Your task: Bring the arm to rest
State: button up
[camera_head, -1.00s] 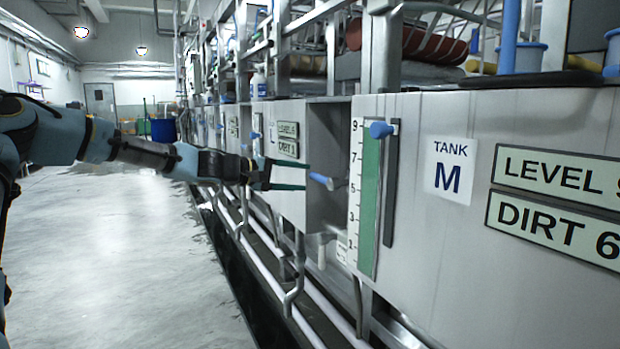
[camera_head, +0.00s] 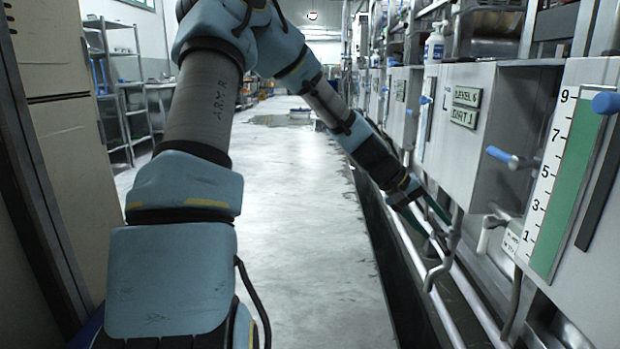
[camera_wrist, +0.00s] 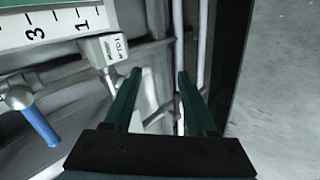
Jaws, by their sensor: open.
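My gripper (camera_head: 434,216) is at the end of my arm, pointing down and to the right in front of the tank row. Its two green fingers stand apart and empty; they also show in the wrist view (camera_wrist: 156,88). In the head view the fingers are just left of the pipes below the tanks. A blue-handled lever (camera_head: 500,154) sticks out between two tanks, to the right of and above my gripper. In the wrist view its blue handle (camera_wrist: 40,126) is at the lower left, apart from the fingers.
The green level gauge (camera_head: 572,185) is at the right. A tank with level and dirt signs (camera_head: 465,107) stands left of it. White pipes (camera_head: 462,285) run low along the tanks. A shelf rack (camera_head: 125,85) stands at the left.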

jog(key=s+a+n+t+y, duration=0.1)
jog(key=s+a+y, duration=0.2)
jog(key=a, duration=0.9)
jog(key=s+a+f+t+y, duration=0.1)
jog(key=s+a+y, duration=0.2)
jog(key=a, duration=0.8)
jog(key=s+a+n+t+y, duration=0.1)
jog(key=s+a+y, duration=0.25)
jog(key=a, duration=0.85)
notch_tip(320, 180, up, 30)
jog(key=p, duration=3)
jog(key=shift+s+h, duration=0.15)
jog(key=shift+h, duration=0.3)
